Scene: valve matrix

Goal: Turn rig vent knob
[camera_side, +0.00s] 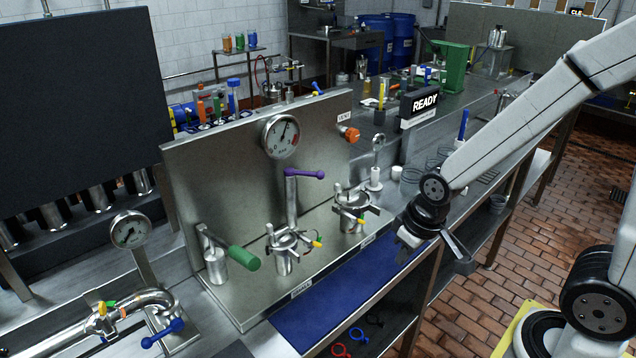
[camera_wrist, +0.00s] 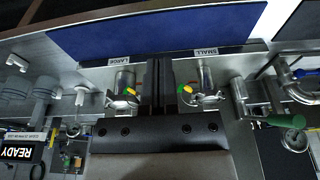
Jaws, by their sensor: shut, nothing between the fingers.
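The vent knob (camera_side: 349,133) is a small orange knob at the upper right of the upright steel rig panel (camera_side: 215,170), beside a small label. My gripper (camera_side: 408,243) is in front of the rig's right end, lower than the knob and apart from it. Its fingers are shut and empty. In the wrist view my gripper (camera_wrist: 158,85) points between two steel clamp fittings. I cannot make out the vent knob in the wrist view.
A round gauge (camera_side: 281,136), a purple-handled valve (camera_side: 304,174) and a green-handled valve (camera_side: 243,257) are on the rig. Two clamp fittings (camera_side: 352,208) (camera_side: 284,252) stand before the panel. A blue mat (camera_side: 340,300) lies in front. A READY sign (camera_side: 424,103) stands behind right.

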